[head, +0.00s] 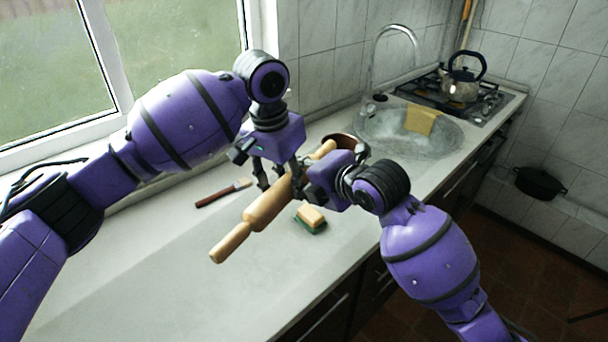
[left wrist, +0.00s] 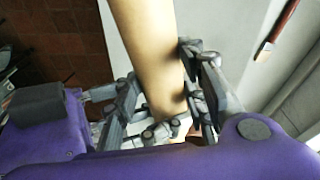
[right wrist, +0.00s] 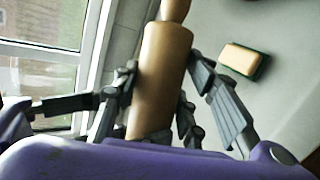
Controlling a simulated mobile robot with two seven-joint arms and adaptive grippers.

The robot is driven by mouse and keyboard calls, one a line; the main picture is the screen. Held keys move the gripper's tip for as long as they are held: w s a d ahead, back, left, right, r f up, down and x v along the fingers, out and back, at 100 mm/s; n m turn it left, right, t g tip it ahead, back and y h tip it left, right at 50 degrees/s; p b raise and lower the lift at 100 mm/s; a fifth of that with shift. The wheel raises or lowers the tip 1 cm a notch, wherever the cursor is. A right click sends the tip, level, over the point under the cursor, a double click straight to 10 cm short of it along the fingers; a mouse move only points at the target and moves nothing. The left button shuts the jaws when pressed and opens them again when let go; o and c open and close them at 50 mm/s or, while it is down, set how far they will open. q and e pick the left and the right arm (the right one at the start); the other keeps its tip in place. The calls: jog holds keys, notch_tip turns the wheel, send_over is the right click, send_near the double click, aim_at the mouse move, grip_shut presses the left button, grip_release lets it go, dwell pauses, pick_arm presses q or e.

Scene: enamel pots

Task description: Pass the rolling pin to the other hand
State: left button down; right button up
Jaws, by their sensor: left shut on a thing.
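The wooden rolling pin (head: 266,206) is held tilted above the counter, one handle toward the lower left, the other toward the upper right. My left gripper (head: 277,177) comes from above and is shut on its barrel. The barrel fills the middle of the left wrist view (left wrist: 150,45). My right gripper (head: 308,178) is close beside the left one, near the pin's upper right part. In the right wrist view, the pin (right wrist: 162,75) lies between the right fingers (right wrist: 165,110), which stand apart with a gap on the right side. The far handle is partly hidden.
A brown-rimmed pot (head: 352,141) stands behind my right gripper. The sink (head: 385,140) and kettle (head: 462,88) are farther back. The counter's front left is clear.

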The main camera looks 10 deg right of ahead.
aim_at(284, 181)
jog(key=c, duration=0.5)
pick_arm(q)
jog(key=c, duration=1)
grip_release()
pick_arm(e)
jog(key=shift+r, duration=0.1)
grip_shut()
pick_arm(q)
notch_tip(284, 181, up, 10)
jog(key=shift+r, duration=0.1)
